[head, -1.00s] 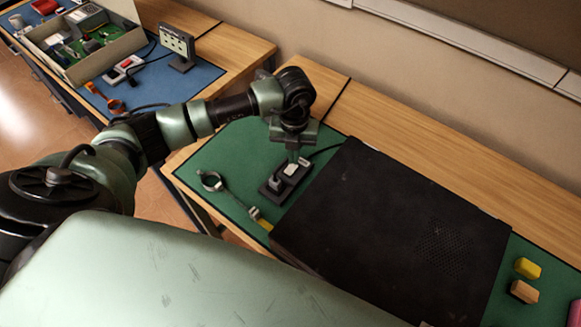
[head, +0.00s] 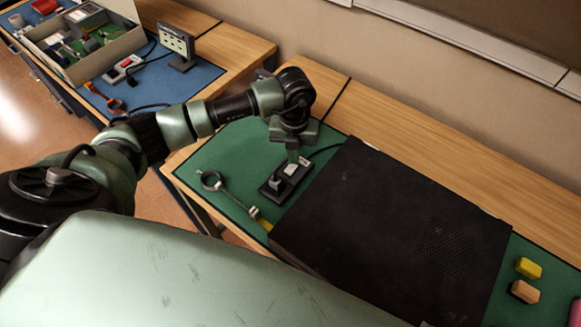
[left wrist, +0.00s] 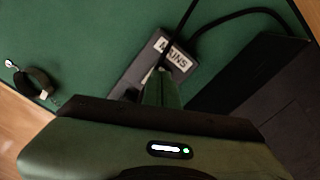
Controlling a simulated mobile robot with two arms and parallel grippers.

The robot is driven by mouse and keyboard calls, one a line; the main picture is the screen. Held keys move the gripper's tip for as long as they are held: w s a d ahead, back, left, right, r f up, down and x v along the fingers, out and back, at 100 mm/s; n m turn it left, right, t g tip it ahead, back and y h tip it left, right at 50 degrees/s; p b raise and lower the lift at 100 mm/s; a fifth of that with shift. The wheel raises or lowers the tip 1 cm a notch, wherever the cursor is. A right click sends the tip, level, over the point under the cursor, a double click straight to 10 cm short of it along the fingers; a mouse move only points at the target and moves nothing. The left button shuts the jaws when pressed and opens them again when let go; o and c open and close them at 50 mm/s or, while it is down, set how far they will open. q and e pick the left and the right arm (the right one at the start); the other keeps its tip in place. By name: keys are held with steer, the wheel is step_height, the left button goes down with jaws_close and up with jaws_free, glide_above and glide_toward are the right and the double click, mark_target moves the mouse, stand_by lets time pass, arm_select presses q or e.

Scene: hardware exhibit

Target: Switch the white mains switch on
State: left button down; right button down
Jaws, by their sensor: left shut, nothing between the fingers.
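A dark mains block (head: 270,192) lies on the green mat, left of a large black box. In the left wrist view the block (left wrist: 138,72) carries a white label reading MAINS (left wrist: 172,52). A pale patch, the label or the switch, shows on the block in the head view. My left gripper (head: 293,158) points down at the block with its fingers shut and empty. In the left wrist view the fingers (left wrist: 160,88) cover the block beside the label. The white switch is mostly hidden there, and I cannot tell its position or whether the fingertips touch it. My right gripper is not in view.
The large black box (head: 385,225) stands close to the right of the block. A black cable runs from the block. Yellow (head: 528,268) and tan (head: 524,292) blocks lie at far right.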

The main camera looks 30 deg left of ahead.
arm_select(q)
steer(key=shift+f+b, duration=0.6)
steer(key=shift+f, duration=0.25)
steer(key=shift+r, duration=0.2)
steer(key=shift+r+p, duration=2.5)
steer(key=shift+r, duration=0.95)
steer(key=shift+f, duration=0.1)
